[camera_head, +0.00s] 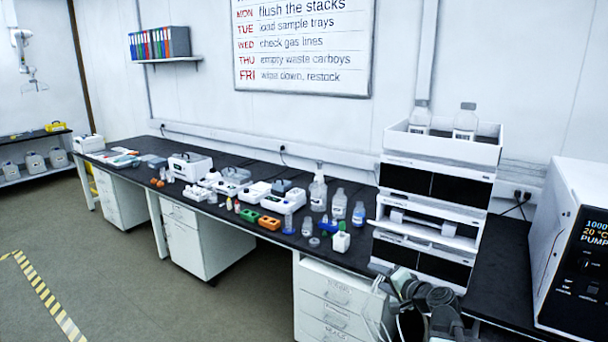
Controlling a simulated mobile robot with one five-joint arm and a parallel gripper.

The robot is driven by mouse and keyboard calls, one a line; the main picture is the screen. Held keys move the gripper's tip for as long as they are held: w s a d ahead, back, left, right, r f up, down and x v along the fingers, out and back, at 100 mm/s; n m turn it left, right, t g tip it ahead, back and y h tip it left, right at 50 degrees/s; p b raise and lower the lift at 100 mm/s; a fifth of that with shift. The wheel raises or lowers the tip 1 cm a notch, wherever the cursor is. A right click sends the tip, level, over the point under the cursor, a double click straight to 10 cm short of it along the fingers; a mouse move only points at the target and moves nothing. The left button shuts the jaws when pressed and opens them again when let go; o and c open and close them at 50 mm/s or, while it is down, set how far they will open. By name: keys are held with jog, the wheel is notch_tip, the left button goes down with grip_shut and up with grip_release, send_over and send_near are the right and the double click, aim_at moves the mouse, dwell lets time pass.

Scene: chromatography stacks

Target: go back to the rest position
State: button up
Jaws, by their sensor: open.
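My arm shows at the bottom right, with grey joints in front of the bench edge and the instrument stack. My gripper (378,312) is at its left end, in front of the white drawer unit. Its thin pale jaws are apart, and I see nothing between them. The jaws are small and partly blend with the drawers behind them.
A long black bench (335,258) carries bottles, small racks and white devices. A chromatography stack (432,180) with bottles on top stands close behind my arm. A pump unit (575,250) is at the right. The floor (130,270) at the left is clear.

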jog(key=s+a+f+n+g, duration=0.4)
jog(key=s+a+f, duration=0.15)
jog(key=a, duration=0.35)
jog(key=s+a+f+n+g, duration=0.4)
jog(key=a+f+g, duration=0.15)
jog(key=a, duration=0.35)
jog(key=s+d+f+n+g+h, duration=0.1)
jog(key=s+d+f+g+h, duration=0.2)
jog(key=s+d+h, duration=0.2)
jog(key=s+d, duration=0.3)
jog(key=shift+s+d+f+p, duration=0.15)
jog(key=shift+f+p, duration=0.15)
jog(key=shift+p, duration=0.05)
